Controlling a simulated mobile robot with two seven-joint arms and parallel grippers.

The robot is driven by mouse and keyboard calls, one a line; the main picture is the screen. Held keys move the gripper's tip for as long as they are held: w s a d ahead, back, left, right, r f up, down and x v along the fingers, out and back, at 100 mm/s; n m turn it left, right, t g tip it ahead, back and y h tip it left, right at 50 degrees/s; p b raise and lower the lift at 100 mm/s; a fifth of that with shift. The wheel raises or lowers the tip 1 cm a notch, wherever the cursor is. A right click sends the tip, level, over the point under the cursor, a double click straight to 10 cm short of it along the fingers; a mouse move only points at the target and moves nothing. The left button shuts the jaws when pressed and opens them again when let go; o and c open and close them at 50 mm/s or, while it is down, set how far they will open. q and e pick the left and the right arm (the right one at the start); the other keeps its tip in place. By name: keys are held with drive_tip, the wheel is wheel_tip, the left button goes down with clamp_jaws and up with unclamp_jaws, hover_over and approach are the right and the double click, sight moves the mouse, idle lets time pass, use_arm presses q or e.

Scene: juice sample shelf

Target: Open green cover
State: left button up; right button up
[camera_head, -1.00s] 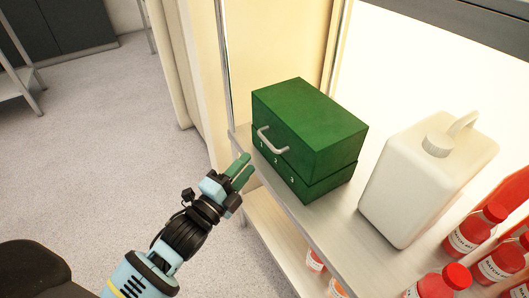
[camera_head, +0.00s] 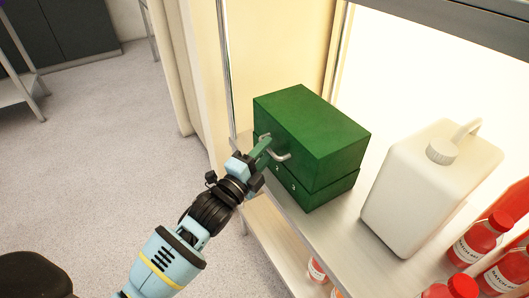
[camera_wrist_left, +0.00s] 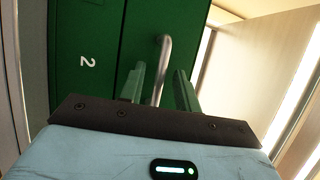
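The green box (camera_head: 325,135) stands on the shelf, its upper part, the cover, shut down on the lower part. A grey metal bar handle (camera_head: 280,156) is on the cover's front face. My left gripper (camera_head: 263,148) is at the handle, in front of the box. In the left wrist view, the handle (camera_wrist_left: 164,60) lies between the two green fingers (camera_wrist_left: 160,88), with gaps visible on both sides, so the gripper is open around it. A white "2" shows on the green front at left. My right gripper is not in view.
A white jug (camera_head: 425,190) stands right of the box on the shelf (camera_head: 340,225). Several red bottles (camera_head: 480,240) with labels stand further right. A metal post (camera_head: 226,75) rises left of the box. The floor (camera_head: 100,170) at left is clear.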

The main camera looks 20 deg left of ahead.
use_arm(q)
drive_tip(key=shift+c, duration=0.3)
clamp_jaws()
